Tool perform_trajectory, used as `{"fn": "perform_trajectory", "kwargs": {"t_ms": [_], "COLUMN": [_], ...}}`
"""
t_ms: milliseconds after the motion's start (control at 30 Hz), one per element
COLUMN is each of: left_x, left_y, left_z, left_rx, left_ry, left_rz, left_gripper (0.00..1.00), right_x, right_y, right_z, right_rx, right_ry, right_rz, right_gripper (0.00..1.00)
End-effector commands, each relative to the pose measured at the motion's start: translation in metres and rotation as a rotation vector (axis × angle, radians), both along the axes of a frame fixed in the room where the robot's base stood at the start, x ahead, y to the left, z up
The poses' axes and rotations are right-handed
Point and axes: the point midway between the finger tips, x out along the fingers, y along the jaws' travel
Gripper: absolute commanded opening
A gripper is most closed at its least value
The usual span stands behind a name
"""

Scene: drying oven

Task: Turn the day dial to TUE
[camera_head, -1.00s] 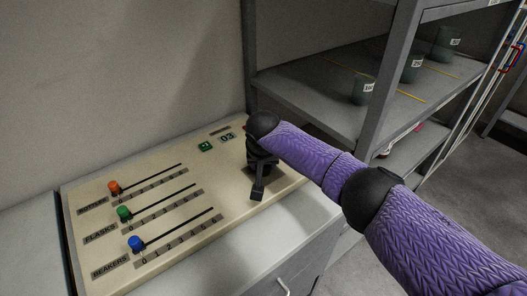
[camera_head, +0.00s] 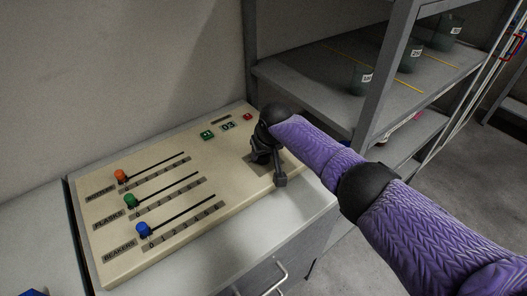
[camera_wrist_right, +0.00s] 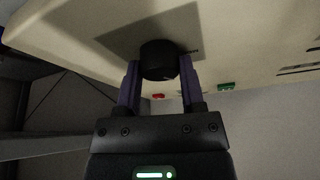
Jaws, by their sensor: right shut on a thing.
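The day dial is a round black knob (camera_wrist_right: 159,58) on a darker grey square of the cream control panel (camera_head: 222,152). My right gripper (camera_wrist_right: 160,78) is shut on it, one finger on each side in the right wrist view. In the head view my right gripper (camera_head: 263,152) stands at the panel's right end and hides the dial. The day lettering around the dial is too hidden and blurred to read. My left gripper is in no view.
The panel has orange (camera_head: 120,176), green (camera_head: 130,200) and blue (camera_head: 143,230) slider knobs at the left ends of their slots. A small display (camera_head: 228,127) reads 03, between a green button (camera_head: 207,135) and a red button (camera_head: 247,117). A grey shelf (camera_head: 345,85) with cups stands close behind my right arm.

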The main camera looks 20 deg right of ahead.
Motion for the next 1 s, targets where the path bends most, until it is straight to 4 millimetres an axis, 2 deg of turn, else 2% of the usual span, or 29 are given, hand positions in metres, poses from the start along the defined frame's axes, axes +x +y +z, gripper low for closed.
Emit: {"fn": "perform_trajectory", "kwargs": {"t_ms": [167, 200, 333, 367, 667, 767, 900, 1000], "left_x": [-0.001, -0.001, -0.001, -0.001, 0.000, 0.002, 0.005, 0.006], "left_y": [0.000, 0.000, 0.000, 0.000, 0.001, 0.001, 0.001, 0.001], "left_z": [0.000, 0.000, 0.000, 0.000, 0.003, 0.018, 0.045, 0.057], "left_rx": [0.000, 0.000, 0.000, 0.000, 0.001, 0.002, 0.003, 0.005], "left_ry": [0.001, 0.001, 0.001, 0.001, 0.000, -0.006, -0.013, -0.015], "left_rz": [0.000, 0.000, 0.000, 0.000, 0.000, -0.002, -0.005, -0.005], "left_gripper": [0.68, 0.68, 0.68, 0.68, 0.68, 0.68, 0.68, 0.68], "right_x": [0.000, 0.000, 0.000, 0.000, -0.001, -0.006, -0.019, -0.028], "right_y": [0.000, 0.000, 0.000, 0.000, 0.000, -0.001, -0.002, -0.003], "right_z": [0.000, 0.000, 0.000, 0.000, 0.004, 0.021, 0.056, 0.076], "right_rx": [0.000, 0.000, 0.001, 0.001, 0.001, 0.000, 0.000, 0.000], "right_ry": [0.000, 0.000, 0.000, 0.000, 0.000, -0.002, -0.004, -0.004], "right_rz": [-0.001, -0.001, -0.002, -0.002, -0.002, 0.000, 0.000, 0.000], "right_gripper": [0.00, 0.54, 0.82, 0.85, 0.85, 0.85, 0.85, 0.85]}}
